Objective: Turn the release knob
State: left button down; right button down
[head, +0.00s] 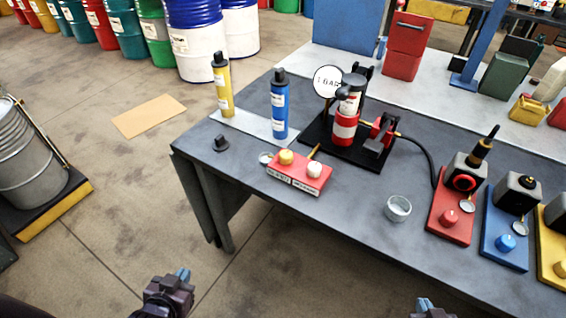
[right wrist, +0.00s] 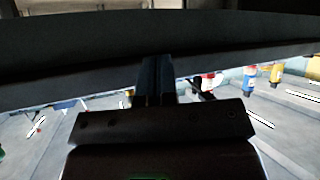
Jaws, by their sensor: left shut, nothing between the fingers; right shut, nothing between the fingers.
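A red box on the table has a yellow knob (head: 286,157) and a white knob (head: 315,170), with labels on its front too small to read. Behind it stands a red and white pump unit (head: 345,128) on a black base, with a round gauge (head: 327,81). Red, blue and yellow stations at the right carry a red knob (head: 449,217) and a blue knob (head: 506,242). I cannot tell which is the release knob. My left gripper (head: 183,274) is shut and empty, in front of the table. My right gripper (head: 425,304) is shut and empty at the bottom edge; its fingers show in the right wrist view (right wrist: 156,78).
A yellow bottle (head: 223,88) and a blue bottle (head: 279,108) stand at the table's left. A glass cup (head: 398,208) stands near the front edge, and a small black piece (head: 221,143) lies at the left. A black hose runs from the pump to the red station. The floor before the table is clear.

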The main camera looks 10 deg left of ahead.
aim_at(314, 169)
jog(key=i+j+z, duration=0.1)
jog(key=j, duration=0.5)
jog(key=i+j+z, duration=0.15)
jog(key=j, duration=0.5)
jog(key=k+l, duration=0.05)
